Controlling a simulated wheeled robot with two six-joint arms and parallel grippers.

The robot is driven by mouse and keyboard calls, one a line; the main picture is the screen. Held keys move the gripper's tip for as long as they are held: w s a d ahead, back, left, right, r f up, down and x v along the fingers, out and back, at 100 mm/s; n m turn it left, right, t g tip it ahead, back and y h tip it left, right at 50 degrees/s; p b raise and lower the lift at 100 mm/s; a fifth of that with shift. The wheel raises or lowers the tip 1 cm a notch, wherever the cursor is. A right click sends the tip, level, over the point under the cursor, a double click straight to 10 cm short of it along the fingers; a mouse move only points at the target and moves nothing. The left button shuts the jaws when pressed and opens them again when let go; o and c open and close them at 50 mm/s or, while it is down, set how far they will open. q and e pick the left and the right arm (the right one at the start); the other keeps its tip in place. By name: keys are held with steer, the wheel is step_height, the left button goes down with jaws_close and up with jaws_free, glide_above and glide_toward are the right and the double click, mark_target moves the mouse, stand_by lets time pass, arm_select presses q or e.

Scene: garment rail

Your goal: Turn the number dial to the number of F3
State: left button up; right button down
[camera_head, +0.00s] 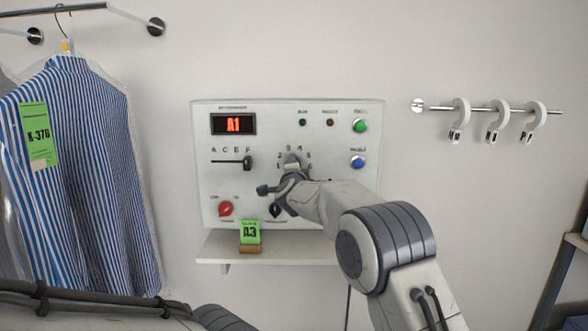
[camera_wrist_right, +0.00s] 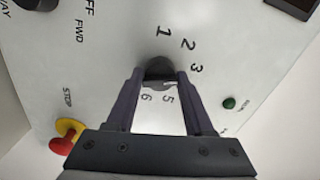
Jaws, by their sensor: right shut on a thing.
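The number dial (camera_head: 291,161) is on the white control panel (camera_head: 275,110), with printed numbers around it. In the right wrist view the dark dial knob (camera_wrist_right: 160,70) sits between the fingertips of my right gripper (camera_wrist_right: 160,78), which is shut on it. The numbers 1, 2, 3, 5 and 6 show around the knob; I cannot tell its pointed-at number for sure. The red display (camera_head: 234,125) reads A1. The letter slider's knob (camera_head: 247,162) is at the right end of its slot, by F. My left gripper is not in view.
A red knob (camera_head: 225,209) is at the panel's lower left. Green (camera_head: 360,126) and blue (camera_head: 358,162) buttons are at its right. A green tag (camera_head: 250,232) stands on the small shelf (camera_head: 215,247). A striped shirt (camera_head: 85,170) hangs left. Hooks (camera_head: 497,115) hang right.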

steer(key=shift+c, duration=1.6)
jaws_free()
steer(key=shift+d, duration=0.15)
steer(key=shift+s, duration=0.1)
steer(key=s+b, duration=0.4)
steer(key=s, duration=0.6)
steer(key=shift+s, duration=0.15)
